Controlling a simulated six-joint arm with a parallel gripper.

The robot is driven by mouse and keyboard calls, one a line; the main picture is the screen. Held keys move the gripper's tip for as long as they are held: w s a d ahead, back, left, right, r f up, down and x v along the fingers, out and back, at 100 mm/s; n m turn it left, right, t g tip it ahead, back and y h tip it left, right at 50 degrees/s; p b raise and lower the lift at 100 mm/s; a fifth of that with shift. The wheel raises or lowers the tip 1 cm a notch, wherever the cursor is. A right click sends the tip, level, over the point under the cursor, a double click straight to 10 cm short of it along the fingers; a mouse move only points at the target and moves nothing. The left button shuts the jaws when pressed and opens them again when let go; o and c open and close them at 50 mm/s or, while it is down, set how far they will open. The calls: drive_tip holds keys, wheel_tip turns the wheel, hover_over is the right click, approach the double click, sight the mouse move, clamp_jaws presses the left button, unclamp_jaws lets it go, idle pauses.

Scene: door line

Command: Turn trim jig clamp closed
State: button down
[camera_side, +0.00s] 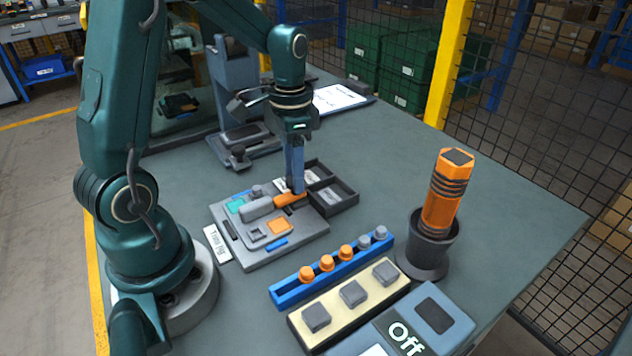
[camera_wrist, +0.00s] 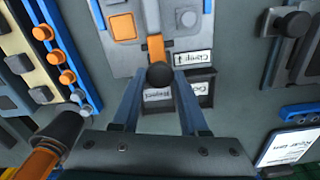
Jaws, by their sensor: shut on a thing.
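The trim jig (camera_side: 290,243) is a grey plate on the bench with a "Trim jig" label at its left corner. Its clamp has a grey arm (camera_side: 256,208) and an orange lever (camera_side: 288,199), which also shows in the wrist view (camera_wrist: 156,46). A round black knob (camera_wrist: 160,75) is at the lever's end. My gripper (camera_side: 297,190) points down at the lever's end. In the wrist view its blue fingers (camera_wrist: 160,80) are shut on the knob from both sides. In the side view the fingers hide the knob.
A black divided tray (camera_side: 332,190) lies right beside the jig. A blue rail (camera_side: 318,278) with orange and grey caps, a cream block row (camera_side: 330,312) and a dark cup (camera_side: 428,250) holding an orange tool stand nearer. A grey press-like stand (camera_side: 236,95) is behind.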

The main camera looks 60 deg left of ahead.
drive_tip(key=shift+r+m, duration=0.1)
drive_tip(key=shift+m, duration=0.2)
drive_tip(key=shift+c, duration=2.2)
unclamp_jaws()
drive_tip(key=shift+r, duration=2.55)
